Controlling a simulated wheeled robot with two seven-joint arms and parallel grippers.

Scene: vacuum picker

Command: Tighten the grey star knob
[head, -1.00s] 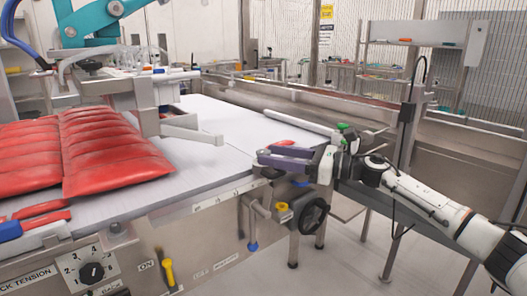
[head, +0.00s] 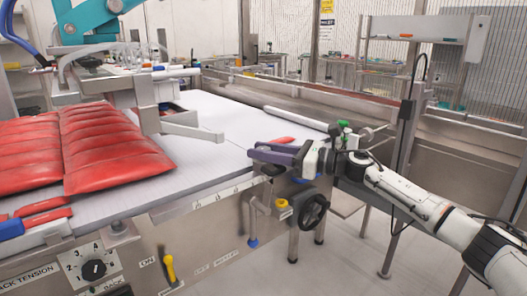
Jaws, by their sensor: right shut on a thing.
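My right gripper (head: 266,153), with purple fingers, reaches in from the right over the near right corner of the white conveyor table. It is shut on a small dark grey part (head: 270,169), which shows just below the fingers at the table's edge. This appears to be the grey star knob; the fingers hide most of it, so its star shape cannot be made out. My left gripper is not in view.
A black handwheel (head: 314,210) and a yellow knob (head: 281,203) sit just below the gripper. Red pouches (head: 115,150) lie on the white table (head: 215,155) at left. A grey bracket arm (head: 192,131) juts over the table. A dial (head: 94,269) is at front left.

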